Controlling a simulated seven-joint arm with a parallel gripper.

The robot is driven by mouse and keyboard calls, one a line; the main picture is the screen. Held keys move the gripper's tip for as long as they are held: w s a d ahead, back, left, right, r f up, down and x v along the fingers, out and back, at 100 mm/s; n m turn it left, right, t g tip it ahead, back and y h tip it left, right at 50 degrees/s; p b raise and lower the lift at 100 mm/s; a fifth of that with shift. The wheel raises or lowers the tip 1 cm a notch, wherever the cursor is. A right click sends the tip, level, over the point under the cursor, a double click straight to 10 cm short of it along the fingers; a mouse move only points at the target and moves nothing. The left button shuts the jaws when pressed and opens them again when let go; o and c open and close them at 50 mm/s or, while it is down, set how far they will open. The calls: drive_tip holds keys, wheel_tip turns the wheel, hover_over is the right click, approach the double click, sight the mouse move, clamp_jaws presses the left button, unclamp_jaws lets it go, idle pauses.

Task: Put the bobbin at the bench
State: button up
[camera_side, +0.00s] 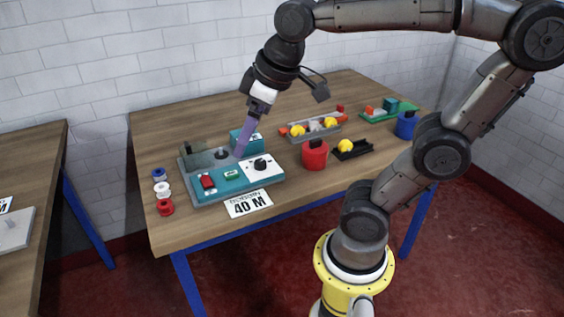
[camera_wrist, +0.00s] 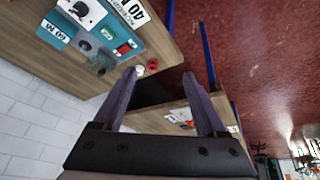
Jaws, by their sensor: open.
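Three small spools, which look like bobbins, stand in a row at the left end of the wooden bench (camera_side: 149,222): a blue one (camera_side: 159,174), a white one (camera_side: 163,188) and a red one (camera_side: 165,207). I cannot tell which one the task means. The red (camera_wrist: 152,64) and white (camera_wrist: 140,70) spools also show in the wrist view, beyond my fingertips. My gripper (camera_side: 240,153) hangs above a teal-grey machine (camera_side: 215,190), right of the spools. In the wrist view my gripper (camera_wrist: 160,75) is open, with nothing between its fingers.
A label card (camera_side: 248,203) reading "40 M" lies before the machine. A red canister (camera_side: 315,154), a grey tray (camera_side: 314,131), a black tray (camera_side: 352,151) and a blue canister (camera_side: 407,125) stand to the right. A second table (camera_side: 35,180) is at the left, across a gap.

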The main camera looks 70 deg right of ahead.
drive_tip(key=s+f+m, duration=0.1)
drive_tip(key=s+f, duration=0.4)
drive_tip(key=s, duration=0.1)
drive_tip(key=shift+s+a+t, duration=0.35)
drive_tip(key=shift+s+t, duration=0.05)
